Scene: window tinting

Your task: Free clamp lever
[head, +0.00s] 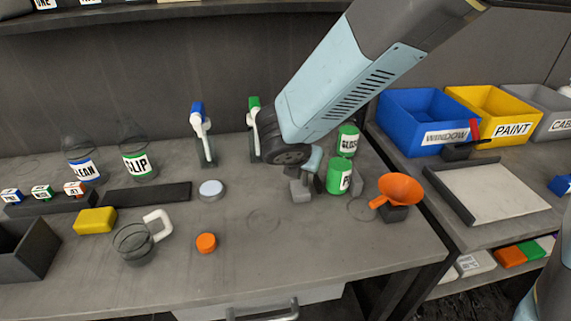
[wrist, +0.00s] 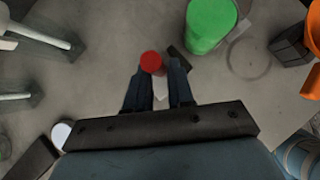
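My gripper (wrist: 158,76) is low over the middle of the bench in the wrist view. Its two dark fingers stand apart, with a red round knob (wrist: 151,61) at their tips. A pale strip shows between the fingers; I cannot tell what it belongs to, or whether the fingers touch the knob. In the head view my arm covers most of the gripper, above a small grey block (head: 301,190). Another red handle (head: 474,128) on a black base (head: 458,151) is at the right table's tray, far from my gripper. I cannot tell which is the clamp lever.
A green can (wrist: 210,25) stands close ahead of the fingers, with another green can (head: 348,140) behind it. An orange funnel (head: 401,188) is to their right. Two upright lever-like tools (head: 202,125) (head: 254,125) stand to the left. The front middle of the bench is mostly clear.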

